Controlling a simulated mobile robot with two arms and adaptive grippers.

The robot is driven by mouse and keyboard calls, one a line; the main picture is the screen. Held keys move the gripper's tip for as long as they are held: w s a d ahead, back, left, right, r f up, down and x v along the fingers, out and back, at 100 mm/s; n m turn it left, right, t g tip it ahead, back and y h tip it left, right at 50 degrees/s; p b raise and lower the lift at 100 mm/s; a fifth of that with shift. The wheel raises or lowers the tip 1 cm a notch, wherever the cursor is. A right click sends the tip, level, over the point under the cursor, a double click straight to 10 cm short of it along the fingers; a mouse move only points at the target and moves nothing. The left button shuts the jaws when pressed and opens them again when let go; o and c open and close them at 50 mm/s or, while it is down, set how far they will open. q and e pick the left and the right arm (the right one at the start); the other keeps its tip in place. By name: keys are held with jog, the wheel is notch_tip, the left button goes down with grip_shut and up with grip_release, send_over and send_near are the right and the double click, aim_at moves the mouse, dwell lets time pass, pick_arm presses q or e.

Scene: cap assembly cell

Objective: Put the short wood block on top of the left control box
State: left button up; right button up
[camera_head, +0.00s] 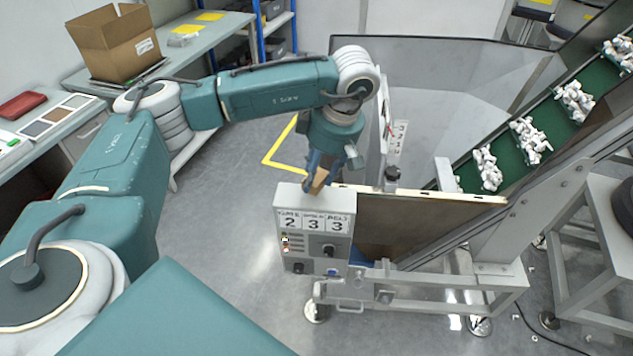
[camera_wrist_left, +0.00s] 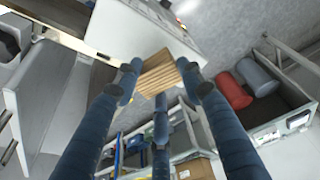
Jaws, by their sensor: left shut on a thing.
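The short wood block (camera_head: 319,181) is between the fingers of my left gripper (camera_head: 318,176), which points down. It also shows in the left wrist view as a striped, light brown block (camera_wrist_left: 158,76), pinched by the blue fingers. The left control box (camera_head: 313,230) is a light grey box with number displays and knobs on its front. The block is at the box's top rear edge; I cannot tell whether it touches the top. In the left wrist view a pale box surface (camera_wrist_left: 150,30) lies beyond the block. My right gripper is not in view.
A brown panel (camera_head: 415,222) and metal frame stand right of the box. A green conveyor (camera_head: 545,125) with white parts rises at the right. An open cardboard box (camera_head: 118,45) stands on the back left table. Grey floor left of the control box is clear.

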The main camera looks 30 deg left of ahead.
pick_arm(q)
notch_tip(320, 180, down, 4)
jog(key=shift+r+p, duration=0.15)
jog(key=shift+p, duration=0.25)
jog(key=o, duration=1.1)
jog(key=shift+r, duration=0.1)
jog(key=shift+d+r, duration=0.1)
jog(key=shift+r, duration=0.1)
jog(key=b+v, duration=0.3)
jog(key=v, duration=0.3)
jog(key=shift+w+r, duration=0.1)
jog(key=shift+r, duration=0.05)
send_near(319, 180)
